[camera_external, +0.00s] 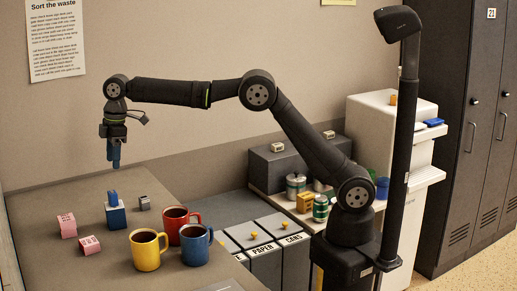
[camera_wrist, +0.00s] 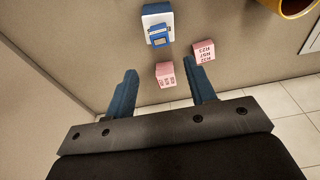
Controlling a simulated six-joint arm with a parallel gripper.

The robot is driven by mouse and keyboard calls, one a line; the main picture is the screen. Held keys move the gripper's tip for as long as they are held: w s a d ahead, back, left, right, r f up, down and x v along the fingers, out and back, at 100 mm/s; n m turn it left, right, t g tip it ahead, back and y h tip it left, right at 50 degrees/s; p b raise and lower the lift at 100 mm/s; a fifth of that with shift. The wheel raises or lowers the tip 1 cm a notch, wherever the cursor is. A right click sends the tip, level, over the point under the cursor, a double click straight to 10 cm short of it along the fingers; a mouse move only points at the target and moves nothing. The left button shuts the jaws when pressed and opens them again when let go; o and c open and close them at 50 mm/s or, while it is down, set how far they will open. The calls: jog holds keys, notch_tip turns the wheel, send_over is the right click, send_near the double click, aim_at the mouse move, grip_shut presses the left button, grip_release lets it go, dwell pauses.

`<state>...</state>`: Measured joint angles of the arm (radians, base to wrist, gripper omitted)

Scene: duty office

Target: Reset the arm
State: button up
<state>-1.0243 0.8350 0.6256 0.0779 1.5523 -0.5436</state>
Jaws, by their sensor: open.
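My gripper (camera_external: 114,157) hangs above the far left part of the table, fingers pointing down. In the wrist view its two blue fingers (camera_wrist: 165,92) are spread apart with nothing held between them. Below it on the table stand a blue block-like item with a handle (camera_external: 115,213) and two pink blocks, one at the left (camera_external: 67,225) and one nearer the front (camera_external: 90,246). In the wrist view the pink blocks (camera_wrist: 165,75) (camera_wrist: 203,51) and the blue-and-white item (camera_wrist: 158,27) lie beyond the fingertips, apart from them.
Yellow (camera_external: 147,250), red (camera_external: 178,222) and blue (camera_external: 195,245) mugs with dark contents stand together on the table (camera_external: 40,200). A small grey block (camera_external: 143,203) sits behind. Bins labelled paper and cans (camera_external: 265,250) stand right of the table. A shelf with cans (camera_external: 320,208) is behind my arm.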

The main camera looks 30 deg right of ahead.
aim_at(112, 192)
jog(key=shift+f, duration=0.15)
jog(key=f, duration=0.3)
jog(key=a+f, duration=0.1)
jog(key=f, duration=0.7)
jog(key=shift+a+f, duration=0.2)
jog(key=shift+a, duration=0.25)
jog(key=shift+r, duration=1.75)
